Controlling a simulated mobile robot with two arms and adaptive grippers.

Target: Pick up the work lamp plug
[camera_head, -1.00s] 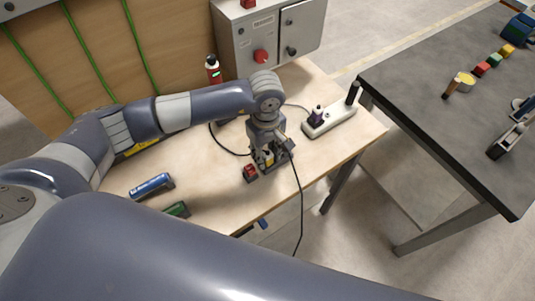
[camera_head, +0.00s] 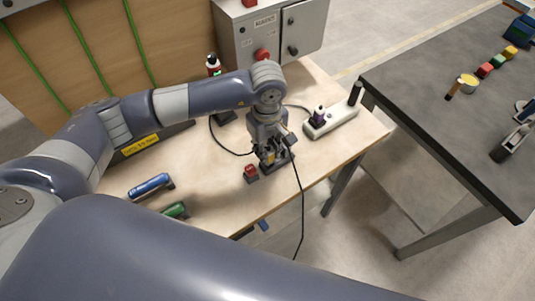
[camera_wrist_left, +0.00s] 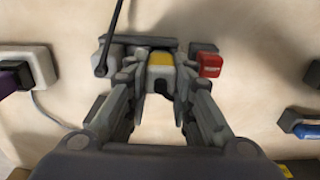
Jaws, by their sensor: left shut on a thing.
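A small plug (camera_head: 269,158) with a yellow top is at the front part of the wooden bench. It also shows in the left wrist view (camera_wrist_left: 161,60). My left gripper (camera_head: 268,152) points down, with its fingers shut on the plug from both sides. In the left wrist view the fingertips (camera_wrist_left: 161,80) close around its grey and yellow body. A dark bar-shaped piece lies just behind the plug, and a black cable (camera_wrist_left: 112,35) passes beside it. I cannot read a label on the plug. The fingers partly hide it in the head view. My right gripper is out of view.
A red-topped block (camera_head: 250,171) stands close beside the gripper. A white power strip (camera_head: 334,120) with a purple plug (camera_head: 319,115) lies to the right. Blue (camera_head: 150,186) and green (camera_head: 175,210) tools lie left. A cabinet (camera_head: 268,28) stands behind; a grey table (camera_head: 430,110) is across a gap.

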